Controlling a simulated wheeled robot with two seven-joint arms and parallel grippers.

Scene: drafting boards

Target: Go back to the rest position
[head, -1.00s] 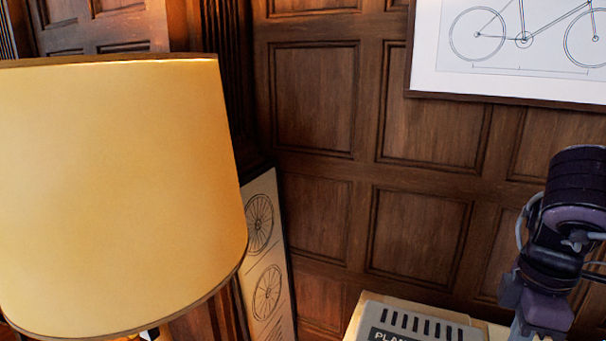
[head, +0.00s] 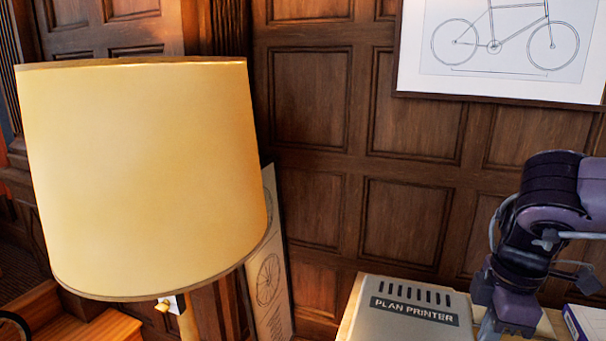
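My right arm (head: 548,200), purple and dark with loose cables, comes in from the right edge. It bends downward at the right, over the right end of the printer. My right gripper (head: 497,318) is at its lower end, near the bottom edge of the view. The fingertips are not clearly shown, so I cannot tell whether it is open or shut, and no held thing shows. My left gripper is not in view.
A big yellow lampshade (head: 145,175) fills the left. A grey plan printer (head: 400,322) sits on a pale wooden top at the bottom, beside a white-and-blue box (head: 588,322). A framed bicycle drawing (head: 505,45) hangs on the panelled wall.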

